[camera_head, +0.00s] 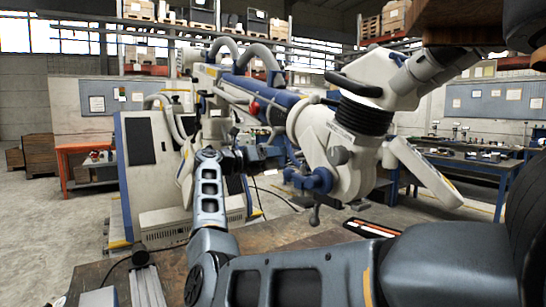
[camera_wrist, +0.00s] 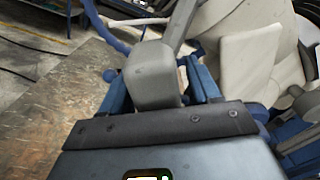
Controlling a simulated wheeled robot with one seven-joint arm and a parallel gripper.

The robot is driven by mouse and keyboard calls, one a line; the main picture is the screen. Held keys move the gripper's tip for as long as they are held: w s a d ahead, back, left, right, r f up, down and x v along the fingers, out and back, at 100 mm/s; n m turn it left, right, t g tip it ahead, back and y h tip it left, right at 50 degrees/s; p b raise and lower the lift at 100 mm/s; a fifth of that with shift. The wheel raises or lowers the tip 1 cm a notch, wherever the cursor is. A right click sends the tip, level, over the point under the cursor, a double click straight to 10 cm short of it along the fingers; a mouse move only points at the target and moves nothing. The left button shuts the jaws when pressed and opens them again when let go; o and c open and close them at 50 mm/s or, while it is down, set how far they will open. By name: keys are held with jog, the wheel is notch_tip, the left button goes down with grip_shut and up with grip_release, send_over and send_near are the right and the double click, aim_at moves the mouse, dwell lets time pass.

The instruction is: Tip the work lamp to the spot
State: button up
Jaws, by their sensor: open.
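In the wrist view, a grey boxy head (camera_wrist: 152,72) on a slim grey stem sits between the two blue fingers of my gripper (camera_wrist: 157,82). It may be the work lamp, but I cannot tell for sure. The fingers stand apart on its two sides, and gaps seem to show beside it. In the head view, my gripper (camera_head: 262,155) reaches in beside the big white and blue microscope arm (camera_head: 345,145); the grey head cannot be made out there. No marked spot can be made out in either view.
A worn worktable (camera_head: 285,232) lies below, with a dark flat device (camera_head: 370,228) on it. The microscope's blue handles (camera_head: 315,181) hang close right of my gripper. A white cabinet (camera_head: 140,160) stands behind on the left. The table's left part is bare in the wrist view.

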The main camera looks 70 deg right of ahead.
grip_shut()
dwell(0.6)
